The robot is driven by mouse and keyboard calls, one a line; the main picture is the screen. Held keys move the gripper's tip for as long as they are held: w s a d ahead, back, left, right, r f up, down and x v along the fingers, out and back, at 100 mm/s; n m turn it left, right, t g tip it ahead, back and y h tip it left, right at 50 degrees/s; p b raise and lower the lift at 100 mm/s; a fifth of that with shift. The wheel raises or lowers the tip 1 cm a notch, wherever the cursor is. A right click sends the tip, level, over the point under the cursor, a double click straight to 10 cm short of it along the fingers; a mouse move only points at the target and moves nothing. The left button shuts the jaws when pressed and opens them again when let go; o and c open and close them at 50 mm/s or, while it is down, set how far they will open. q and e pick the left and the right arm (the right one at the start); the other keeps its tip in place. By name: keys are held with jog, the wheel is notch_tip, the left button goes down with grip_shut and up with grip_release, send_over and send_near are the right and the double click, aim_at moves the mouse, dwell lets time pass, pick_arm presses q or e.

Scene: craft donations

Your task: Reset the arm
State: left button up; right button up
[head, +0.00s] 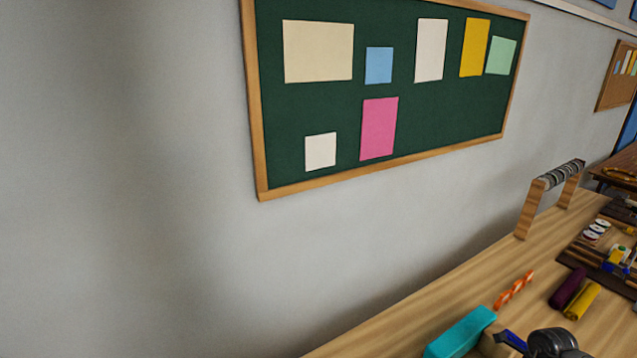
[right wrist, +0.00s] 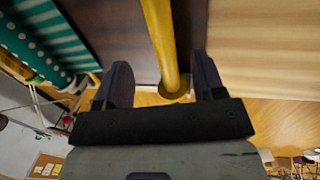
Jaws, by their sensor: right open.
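My right gripper (right wrist: 162,80) shows in the right wrist view with its two dark fingers spread apart. A yellow pole (right wrist: 162,45) runs down the picture between the fingers, with a visible gap on each side. I cannot tell how far the pole is from the fingers in depth. No grip on anything shows.
The wooden table (head: 400,328) at lower right carries a teal block (head: 462,333), an orange-and-white twisted stick (head: 514,290), a purple roll (head: 568,288), a yellow roll (head: 582,300) and a wooden rack (head: 530,210). A green board (head: 430,110) hangs on the wall.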

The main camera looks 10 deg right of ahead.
jog(key=w+a+r+m+t+y, duration=0.1)
jog(key=w+a+r+m+t, duration=0.15)
jog(key=w+t, duration=0.35)
jog(key=w+a+r+m+t, duration=0.1)
jog(key=w+r+m+t, duration=0.1)
jog(key=w+r+t, duration=0.45)
jog(key=w+a+r+m+t+h, duration=0.2)
jog(key=r+m+t+h, duration=0.2)
jog(key=r+m, duration=0.5)
jog(key=w+a+r+m+t+h, duration=0.25)
jog(key=r+m+t+h, duration=0.2)
jog(key=r+m, duration=0.4)
jog(key=s+a+f+m+g+y, duration=0.2)
jog(key=s+a+f+m+g, duration=0.4)
jog(key=s+a, duration=0.4)
jog(key=s+a+f+m+g+y, duration=0.1)
jog(key=s+a+f+m+g, duration=0.5)
jog(key=s+a+f, duration=0.4)
jog(key=s+a+f+m+g+y, duration=0.1)
jog(key=s+a+f+m+g, duration=0.15)
jog(key=s+f, duration=0.55)
jog(key=s+a+f+m+g+y, duration=0.1)
jog(key=s+a+f+g+y, duration=0.2)
jog(key=s, duration=0.9)
notch_tip(320, 180, up, 24)
jog(key=s+h+p, duration=0.1)
jog(key=p, duration=2.5)
jog(key=shift+s+r+t, duration=0.15)
jog(key=shift+s+t, duration=0.1)
jog(key=shift+t, duration=0.2)
